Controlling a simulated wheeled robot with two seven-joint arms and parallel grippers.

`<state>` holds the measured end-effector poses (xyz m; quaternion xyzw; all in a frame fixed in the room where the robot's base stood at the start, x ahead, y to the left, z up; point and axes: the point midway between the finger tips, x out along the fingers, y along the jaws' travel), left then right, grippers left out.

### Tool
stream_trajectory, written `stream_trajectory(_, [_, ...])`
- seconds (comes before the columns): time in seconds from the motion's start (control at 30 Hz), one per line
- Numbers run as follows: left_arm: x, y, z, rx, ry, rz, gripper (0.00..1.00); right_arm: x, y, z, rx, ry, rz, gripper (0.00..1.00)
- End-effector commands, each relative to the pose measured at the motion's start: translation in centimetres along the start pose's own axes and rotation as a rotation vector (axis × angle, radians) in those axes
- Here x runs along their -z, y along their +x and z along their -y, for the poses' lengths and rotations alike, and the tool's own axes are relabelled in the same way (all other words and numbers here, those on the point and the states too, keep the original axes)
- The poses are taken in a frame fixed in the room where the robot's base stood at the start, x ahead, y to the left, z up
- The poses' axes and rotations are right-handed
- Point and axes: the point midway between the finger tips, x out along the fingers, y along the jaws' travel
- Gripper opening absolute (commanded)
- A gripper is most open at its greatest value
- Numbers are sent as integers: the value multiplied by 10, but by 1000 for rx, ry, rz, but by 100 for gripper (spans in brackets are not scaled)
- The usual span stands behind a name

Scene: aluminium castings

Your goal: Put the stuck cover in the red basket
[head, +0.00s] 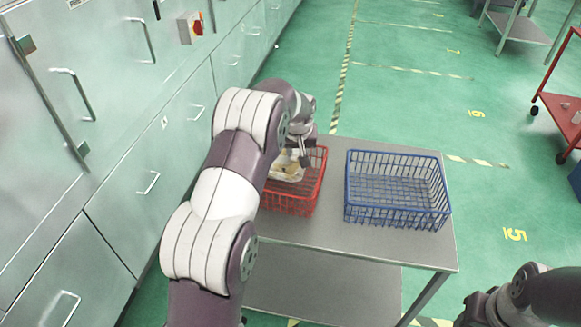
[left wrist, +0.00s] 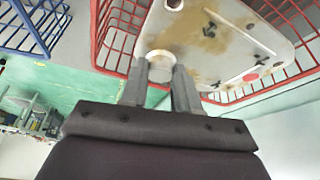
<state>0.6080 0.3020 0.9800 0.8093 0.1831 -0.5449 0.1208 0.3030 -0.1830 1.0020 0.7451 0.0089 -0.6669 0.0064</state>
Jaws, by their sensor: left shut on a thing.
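The cover (head: 288,168) is a pale metal casting with brownish stains, partly hidden by my left arm in the head view. In the left wrist view the cover (left wrist: 225,45) shows large, with a round boss between the fingers. My left gripper (left wrist: 166,72) is shut on the cover at this boss. The red basket (head: 318,183) stands on the table, its left part hidden by my arm. The cover is at the red basket, within its outline in the head view; whether it touches the bottom, I cannot tell. My right arm shows at the lower right, its fingers not clear.
An empty blue basket (head: 397,190) stands to the right of the red one on the grey table (head: 345,236). Metal cabinets (head: 110,110) line the left side. A red cart (head: 562,105) stands at the far right. Green floor lies open beyond the table.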

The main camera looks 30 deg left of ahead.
Motion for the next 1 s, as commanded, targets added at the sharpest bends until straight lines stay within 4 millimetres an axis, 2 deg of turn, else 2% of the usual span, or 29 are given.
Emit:
stream_trajectory(0.1, [-10, 24, 0, 1, 2, 3, 0, 0, -6, 0, 0, 0, 0, 43])
stream_trajectory(0.43, [-29, 70, 0, 0, 1, 0, 0, 1, -12, 0, 0, 0, 0, 43])
stream_trajectory(0.73, [-31, 75, 0, 0, 1, -1, 0, 1, -8, 0, 0, 0, 0, 43])
stream_trajectory(0.77, [-31, 75, 0, 0, 1, 0, 37, 1, -8, 0, 0, 0, 0, 43])
stream_trajectory(0.8, [-31, 74, 0, 0, 1, 0, 50, 1, -9, 0, 0, 0, 0, 43])
stream_trajectory(0.83, [-31, 74, 0, 0, 1, 0, 56, 1, -9, 0, 0, 0, 0, 43])
stream_trajectory(1.0, [-31, 74, 0, 0, 1, 0, 56, 1, -9, 0, 0, 0, 0, 43])
